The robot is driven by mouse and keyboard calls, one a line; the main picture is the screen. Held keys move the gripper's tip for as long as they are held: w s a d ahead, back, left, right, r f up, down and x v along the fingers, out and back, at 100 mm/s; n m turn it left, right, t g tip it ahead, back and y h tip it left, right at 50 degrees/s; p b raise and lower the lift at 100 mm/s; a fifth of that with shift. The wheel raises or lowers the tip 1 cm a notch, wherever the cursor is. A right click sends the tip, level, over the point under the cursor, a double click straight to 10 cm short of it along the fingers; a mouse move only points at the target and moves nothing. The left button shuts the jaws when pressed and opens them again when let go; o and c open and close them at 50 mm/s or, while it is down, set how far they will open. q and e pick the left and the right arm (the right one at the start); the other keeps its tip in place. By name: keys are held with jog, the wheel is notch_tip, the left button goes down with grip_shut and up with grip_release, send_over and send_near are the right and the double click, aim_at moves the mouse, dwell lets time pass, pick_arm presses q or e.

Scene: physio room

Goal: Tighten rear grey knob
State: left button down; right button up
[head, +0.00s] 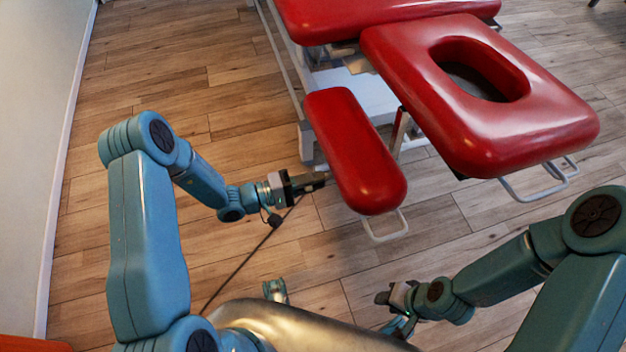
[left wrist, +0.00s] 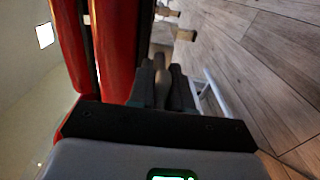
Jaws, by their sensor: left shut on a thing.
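My left gripper (head: 318,180) is at the left edge of the narrow red armrest pad (head: 355,150) of the treatment table. In the left wrist view its two dark fingers (left wrist: 170,92) are shut on a slim grey knob (left wrist: 176,76), which shows between them. In the head view the fingers cover the knob, and how tight it is cannot be seen. My right gripper (head: 388,298) is low at the bottom right, apart from the table; its jaws are too small and dark to read.
The red headrest (head: 550,110) with an oval face hole is right of the armrest pad. White metal loops (head: 385,228) stick out below the pads. A dark cable (head: 240,268) runs over the wooden floor. Floor to the left is clear up to the wall (head: 35,120).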

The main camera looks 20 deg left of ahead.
pick_arm(q)
jog(key=shift+s+d, duration=0.1)
jog(key=c, duration=1.1)
grip_release()
jog(key=shift+c, duration=0.2)
jog(key=p+v, duration=0.2)
jog(key=v, duration=1.4)
